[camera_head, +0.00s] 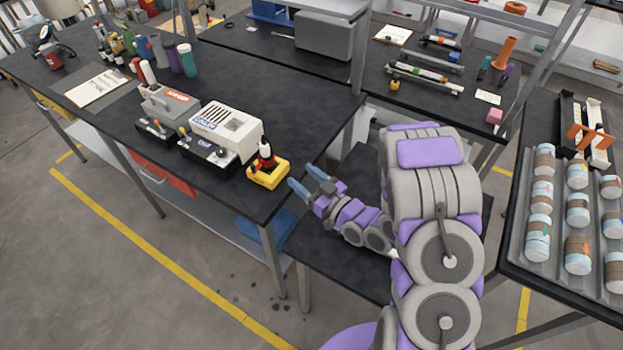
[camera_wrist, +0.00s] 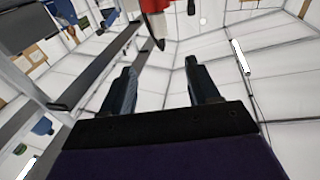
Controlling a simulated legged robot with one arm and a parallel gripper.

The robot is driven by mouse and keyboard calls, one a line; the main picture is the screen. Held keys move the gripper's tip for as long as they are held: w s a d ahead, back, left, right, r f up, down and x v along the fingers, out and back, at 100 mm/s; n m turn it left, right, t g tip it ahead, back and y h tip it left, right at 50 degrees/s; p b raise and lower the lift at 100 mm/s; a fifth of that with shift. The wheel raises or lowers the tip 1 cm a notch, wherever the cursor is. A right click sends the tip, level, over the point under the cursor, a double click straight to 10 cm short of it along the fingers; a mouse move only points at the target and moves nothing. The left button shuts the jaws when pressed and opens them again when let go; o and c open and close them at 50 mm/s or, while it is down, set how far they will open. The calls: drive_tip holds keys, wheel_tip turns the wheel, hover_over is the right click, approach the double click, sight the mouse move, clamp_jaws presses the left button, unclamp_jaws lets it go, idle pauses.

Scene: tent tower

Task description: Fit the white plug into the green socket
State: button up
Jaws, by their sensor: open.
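I cannot make out a white plug or a green socket for certain in either view. My gripper (camera_head: 304,180) has blue fingertips and is open and empty, just right of the workbench's front corner. In the wrist view my gripper (camera_wrist: 163,82) has its two dark fingers spread apart with nothing between them. A yellow block (camera_head: 262,181) with a black and red tool (camera_head: 266,157) upright in it stands on that bench corner, left of my fingertips and apart from them. A red and white object with a dark tip (camera_wrist: 155,18) shows at the wrist view's top edge, beyond the fingers.
A white boxed device (camera_head: 227,125) and a grey device (camera_head: 170,105) stand left of the yellow block. Several bottles, including a green one (camera_head: 188,61), stand behind. A rack of white jars (camera_head: 540,205) is at the right. The left bench's middle (camera_head: 280,95) is clear.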

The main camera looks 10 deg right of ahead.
drive_tip(key=shift+p+v, duration=1)
drive_tip(key=shift+v, duration=0.2)
